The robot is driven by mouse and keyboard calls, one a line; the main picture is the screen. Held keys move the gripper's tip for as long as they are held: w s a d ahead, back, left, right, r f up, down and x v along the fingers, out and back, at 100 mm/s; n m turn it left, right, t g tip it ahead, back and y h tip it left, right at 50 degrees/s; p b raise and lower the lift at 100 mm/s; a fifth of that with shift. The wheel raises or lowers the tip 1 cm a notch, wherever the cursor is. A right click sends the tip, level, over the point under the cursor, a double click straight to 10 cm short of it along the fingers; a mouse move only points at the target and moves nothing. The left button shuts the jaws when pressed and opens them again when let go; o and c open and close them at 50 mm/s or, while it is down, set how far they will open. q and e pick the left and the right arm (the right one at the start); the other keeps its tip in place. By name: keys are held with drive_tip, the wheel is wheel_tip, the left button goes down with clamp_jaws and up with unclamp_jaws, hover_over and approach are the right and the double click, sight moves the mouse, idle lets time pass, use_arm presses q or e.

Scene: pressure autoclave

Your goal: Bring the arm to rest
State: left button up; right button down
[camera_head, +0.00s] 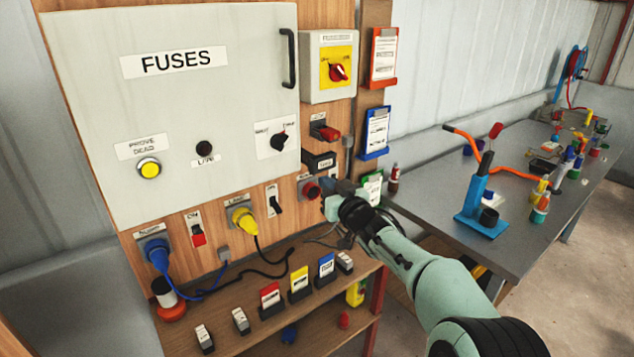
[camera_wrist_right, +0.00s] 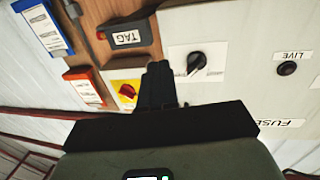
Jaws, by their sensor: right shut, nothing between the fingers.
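My right arm (camera_head: 405,250) reaches in from the lower right in the head view, mint green with black joints. My right gripper (camera_head: 335,193) is at the panel's lower right, in front of the area beside a red round knob (camera_head: 310,190). In the right wrist view the dark fingers (camera_wrist_right: 158,85) are together and empty, pointing toward the panel between the yellow isolator plate and a black rotary switch (camera_wrist_right: 195,62). I cannot tell whether the fingertips touch anything. My left gripper is not in view.
The FUSES cabinet (camera_head: 100,115) has its door closed. Yellow (camera_head: 244,222) and blue (camera_head: 157,252) plugs with cables sit below it. A shelf (camera_head: 235,335) holds small tagged blocks. A grey bench (camera_head: 440,190) with a blue stand (camera_head: 480,205) lies right of the panel.

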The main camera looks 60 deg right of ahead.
drive_tip(key=shift+s+a+f, duration=0.1)
drive_tip(key=shift+s, duration=0.2)
